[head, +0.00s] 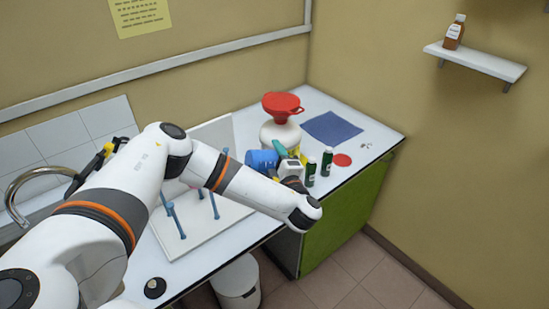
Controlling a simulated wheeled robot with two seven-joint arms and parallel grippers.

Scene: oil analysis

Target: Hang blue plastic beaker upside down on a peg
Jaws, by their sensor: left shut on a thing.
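The blue plastic beaker (261,160) is in the head view near the middle of the counter, lying roughly sideways. My left gripper (281,156) is at its right side and shut on it; the fingertips are small and partly hidden. A white drying board (191,243) with several blue pegs (174,217) stands to the left of the beaker. My left arm hides part of the board and some pegs. My right gripper is not in view.
A white container with a red funnel (282,105) stands behind the beaker. Two dark green bottles (327,161) stand right of the gripper. A blue mat (332,128) and a red disc (342,160) lie farther right. A sink faucet (35,175) is at the left.

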